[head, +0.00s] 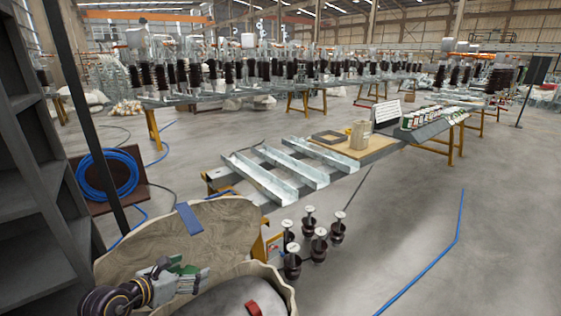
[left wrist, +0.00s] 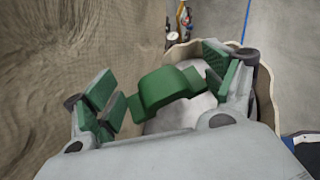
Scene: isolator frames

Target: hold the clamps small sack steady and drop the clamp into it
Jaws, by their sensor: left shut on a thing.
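My left gripper (head: 187,277) is at the lower left of the head view, above the folds of beige sacking. In the left wrist view its green-padded fingers (left wrist: 165,95) are closed on the green clamp (left wrist: 163,88), an arch-shaped piece with flat ends. The clamp shows only as a bit of green in the head view. In the wrist view the clamp is over this grey inside. My right gripper is not in view.
Dark insulators with white caps (head: 319,243) stand on the floor to the right. Steel channels (head: 292,165) lie beyond. The floor at the right is clear except for a blue hose (head: 430,270).

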